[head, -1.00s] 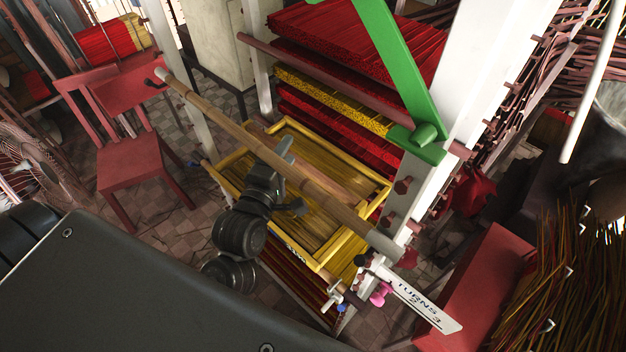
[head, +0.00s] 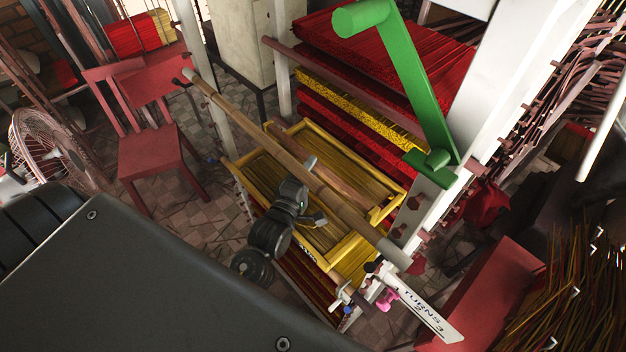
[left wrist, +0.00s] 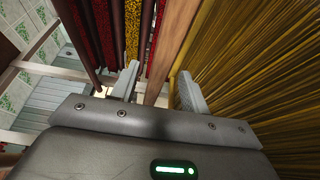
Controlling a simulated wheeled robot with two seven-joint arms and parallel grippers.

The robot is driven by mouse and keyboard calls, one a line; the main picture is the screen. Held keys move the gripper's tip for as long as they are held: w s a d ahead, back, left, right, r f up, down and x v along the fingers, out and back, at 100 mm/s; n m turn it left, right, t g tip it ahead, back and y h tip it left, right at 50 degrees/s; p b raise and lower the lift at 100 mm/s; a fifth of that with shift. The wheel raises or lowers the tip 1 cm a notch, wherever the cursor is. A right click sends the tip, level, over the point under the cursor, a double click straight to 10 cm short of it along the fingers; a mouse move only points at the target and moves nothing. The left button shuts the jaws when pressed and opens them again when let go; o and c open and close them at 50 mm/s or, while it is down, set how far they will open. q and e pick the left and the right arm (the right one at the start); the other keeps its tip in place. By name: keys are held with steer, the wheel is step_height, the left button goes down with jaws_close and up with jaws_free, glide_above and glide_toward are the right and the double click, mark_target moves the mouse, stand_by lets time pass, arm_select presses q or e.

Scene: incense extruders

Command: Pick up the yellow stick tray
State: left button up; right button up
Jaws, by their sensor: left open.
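The yellow stick tray (head: 345,243) is a yellow-framed tray filled with yellow-brown sticks, on the rack in the middle of the head view. My left gripper (head: 314,190) is over the tray, beneath the long wooden pole, and hides part of the sticks. In the left wrist view the gripper (left wrist: 155,88) is open. A brown wooden bar (left wrist: 172,55) runs between its two fingers, and the yellow sticks (left wrist: 255,70) fill the right side. I cannot tell whether the fingers touch the bar. My right gripper is not in view.
A long wooden pole (head: 270,145) crosses above the tray. A green crank handle (head: 410,80) and white post stand to its right. Red stick layers (head: 345,60) lie behind. A red chair (head: 150,150) and a fan (head: 50,145) stand left. A "TURNS" sign (head: 425,310) is at the front.

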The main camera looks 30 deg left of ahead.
arm_select(q)
steer(key=w+p, duration=0.1)
steer(key=w, duration=0.3)
steer(key=shift+a+r, duration=0.1)
steer(key=shift+w, duration=0.35)
steer(key=shift+s, duration=0.1)
steer(key=shift+c, duration=0.3)
jaws_close()
